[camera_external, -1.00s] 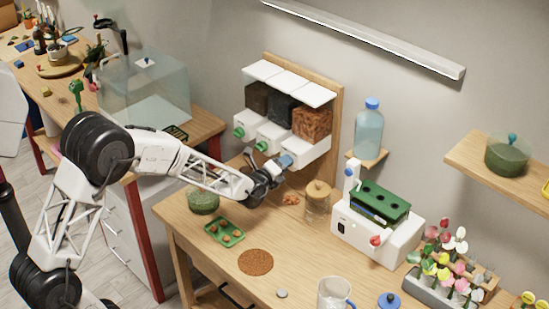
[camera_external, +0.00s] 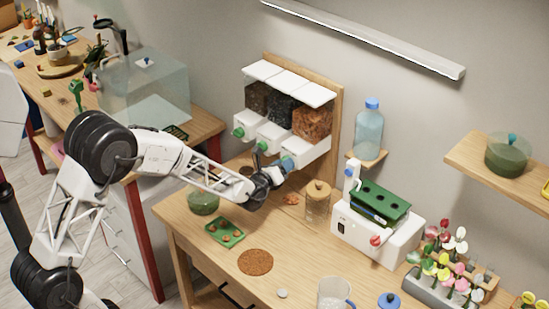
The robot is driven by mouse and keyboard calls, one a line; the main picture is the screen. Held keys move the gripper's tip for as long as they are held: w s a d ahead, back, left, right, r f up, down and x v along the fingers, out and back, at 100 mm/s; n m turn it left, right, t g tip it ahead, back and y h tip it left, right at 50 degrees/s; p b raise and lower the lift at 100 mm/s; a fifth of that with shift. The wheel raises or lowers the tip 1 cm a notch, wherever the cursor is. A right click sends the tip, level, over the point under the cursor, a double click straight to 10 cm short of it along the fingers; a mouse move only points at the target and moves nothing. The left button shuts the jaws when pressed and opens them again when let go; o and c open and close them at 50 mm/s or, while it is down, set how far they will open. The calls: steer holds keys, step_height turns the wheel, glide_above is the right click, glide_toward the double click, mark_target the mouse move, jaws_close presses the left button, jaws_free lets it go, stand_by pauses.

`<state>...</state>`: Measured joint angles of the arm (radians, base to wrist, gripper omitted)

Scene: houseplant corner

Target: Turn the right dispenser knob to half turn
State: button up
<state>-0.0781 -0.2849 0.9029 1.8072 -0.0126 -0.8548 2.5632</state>
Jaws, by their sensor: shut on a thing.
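The dispenser (camera_external: 303,149) is a wall-backed unit with three white-lidded bins on a wooden board. The left knob (camera_external: 238,132) and the middle knob (camera_external: 262,145) are green and in plain sight. The right bin (camera_external: 312,123) holds orange-brown chips. My gripper (camera_external: 286,164) is at the front of the right bin's white outlet, shut on the right dispenser knob. The fingers hide most of that knob, so its turn angle cannot be read.
A small pile of chips (camera_external: 291,198) lies on the table below the right outlet. A cork-lidded jar (camera_external: 317,203), a green tray (camera_external: 225,232), a green bowl (camera_external: 203,202) and a brown round mat (camera_external: 255,262) stand nearby. A white machine (camera_external: 375,238) is to the right.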

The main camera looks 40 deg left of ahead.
steer(key=o, duration=0.9)
steer(key=shift+s, duration=0.1)
steer(key=shift+s+d, duration=0.15)
steer(key=shift+s, duration=1.75)
steer(key=shift+s+d, duration=0.15)
steer(key=shift+s, duration=1.75)
